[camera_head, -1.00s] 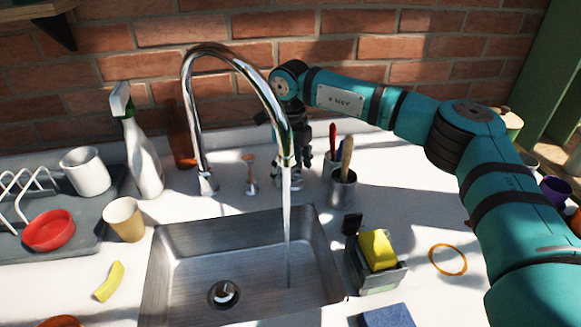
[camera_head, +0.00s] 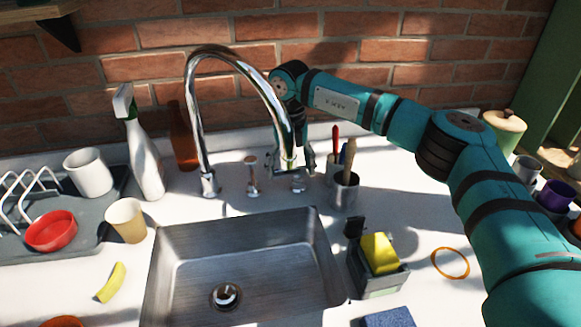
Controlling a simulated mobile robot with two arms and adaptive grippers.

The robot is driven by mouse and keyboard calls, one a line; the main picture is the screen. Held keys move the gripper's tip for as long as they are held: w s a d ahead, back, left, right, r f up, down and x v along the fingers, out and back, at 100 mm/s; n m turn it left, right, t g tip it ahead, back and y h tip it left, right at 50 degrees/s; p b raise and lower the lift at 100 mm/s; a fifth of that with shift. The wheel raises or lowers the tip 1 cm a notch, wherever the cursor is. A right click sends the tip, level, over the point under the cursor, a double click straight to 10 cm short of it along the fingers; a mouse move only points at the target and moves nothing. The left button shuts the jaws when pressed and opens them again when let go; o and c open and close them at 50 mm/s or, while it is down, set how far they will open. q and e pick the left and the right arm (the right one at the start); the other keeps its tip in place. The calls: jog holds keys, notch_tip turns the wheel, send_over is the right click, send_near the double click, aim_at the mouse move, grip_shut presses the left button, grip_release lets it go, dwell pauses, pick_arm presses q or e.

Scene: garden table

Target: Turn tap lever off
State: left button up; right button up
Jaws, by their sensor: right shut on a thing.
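The chrome tap (camera_head: 197,130) arches over the steel sink (camera_head: 180,245) from the back of the counter. No water runs from its spout, and the basin looks empty. My right gripper (camera_head: 301,166) is behind the spout end, low over the counter. It is shut on the tap lever at a small chrome base (camera_head: 298,183); the spout and the fingers hide most of the lever. A short chrome post (camera_head: 252,177) stands apart, between the tap's foot and my gripper. My left gripper is not in view.
A metal cup (camera_head: 343,193) with brushes stands close right of my gripper. A caddy (camera_head: 381,281) with a yellow sponge (camera_head: 379,252) sits right of the sink. A spray bottle (camera_head: 145,165), a brown bottle (camera_head: 183,138) and a drying rack (camera_head: 30,190) are at left.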

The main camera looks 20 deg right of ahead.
jog(key=shift+w+r+m, duration=0.1)
jog(key=shift+m, duration=0.2)
jog(key=o, duration=1.1)
jog(key=shift+r, duration=0.1)
notch_tip(320, 180, up, 12)
dwell(0.3)
